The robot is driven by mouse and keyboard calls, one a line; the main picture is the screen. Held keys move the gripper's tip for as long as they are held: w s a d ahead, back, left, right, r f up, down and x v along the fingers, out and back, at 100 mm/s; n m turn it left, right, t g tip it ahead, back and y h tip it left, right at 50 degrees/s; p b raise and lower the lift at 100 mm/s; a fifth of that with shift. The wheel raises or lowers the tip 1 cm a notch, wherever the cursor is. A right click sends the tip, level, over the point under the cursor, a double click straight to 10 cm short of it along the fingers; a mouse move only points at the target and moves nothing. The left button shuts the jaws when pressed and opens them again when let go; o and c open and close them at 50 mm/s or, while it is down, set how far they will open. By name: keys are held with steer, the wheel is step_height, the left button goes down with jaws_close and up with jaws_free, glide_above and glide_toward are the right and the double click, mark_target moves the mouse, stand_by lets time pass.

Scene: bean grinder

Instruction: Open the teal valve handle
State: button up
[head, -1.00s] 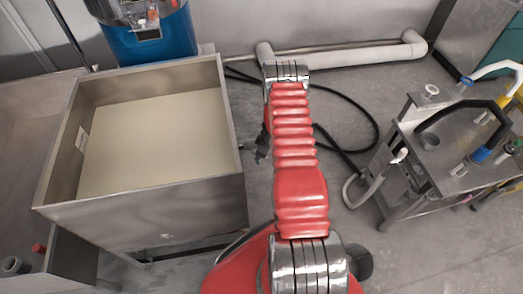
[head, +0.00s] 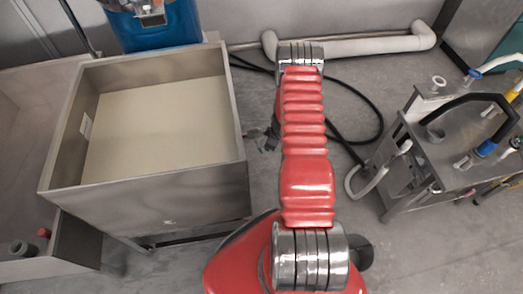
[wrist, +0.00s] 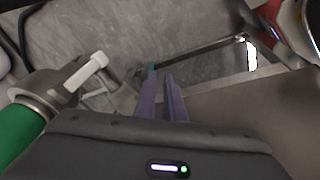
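In the wrist view, the two purple-grey fingers of my gripper (wrist: 160,82) point away from the camera, with a narrow gap between them. I see nothing clearly held in the gap. In the head view, my gripper (head: 265,140) is mostly hidden behind my red arm, beside the steel tank's right wall. No teal valve handle can be made out in the head view.
An open steel tank (head: 145,204) stands left of my arm, before a blue machine (head: 155,27). A steel cart (head: 455,145) with hoses stands right. A black cable (head: 378,118) lies on the floor. In the wrist view, a white lever (wrist: 86,72) and green hose (wrist: 22,137) are left.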

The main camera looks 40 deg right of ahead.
steer(key=shift+g, duration=0.6)
steer(key=s+f, duration=0.4)
steer(key=f, duration=0.1)
steer(key=s+f, duration=0.2)
steer(key=s, duration=0.1)
steer(key=shift+a+f, duration=0.25)
steer(key=shift+f, duration=0.1)
jaws_close()
steer(key=s+d+f+n+h, duration=0.2)
steer(key=s+d+f+n, duration=0.2)
steer(key=s+f, duration=0.3)
steer(key=s+d+f+n+h, duration=0.2)
steer(key=s+d+f+n, duration=0.15)
steer(key=s+f, duration=0.4)
steer(key=w+a+n+t, duration=0.5)
steer(key=w+t, duration=0.3)
steer(key=w, duration=0.3)
steer(key=w+a+r+n+t+y, duration=0.2)
steer(key=w+a+r+t+y, duration=0.2)
steer(key=r, duration=0.6)
steer(key=w+a+t, duration=0.2)
steer(key=a, duration=0.1)
steer(key=shift+a+r+n+y, duration=0.15)
steer(key=shift+r+n+y, duration=0.05)
steer(key=shift+n+y, duration=0.2)
steer(key=shift+w, duration=0.15)
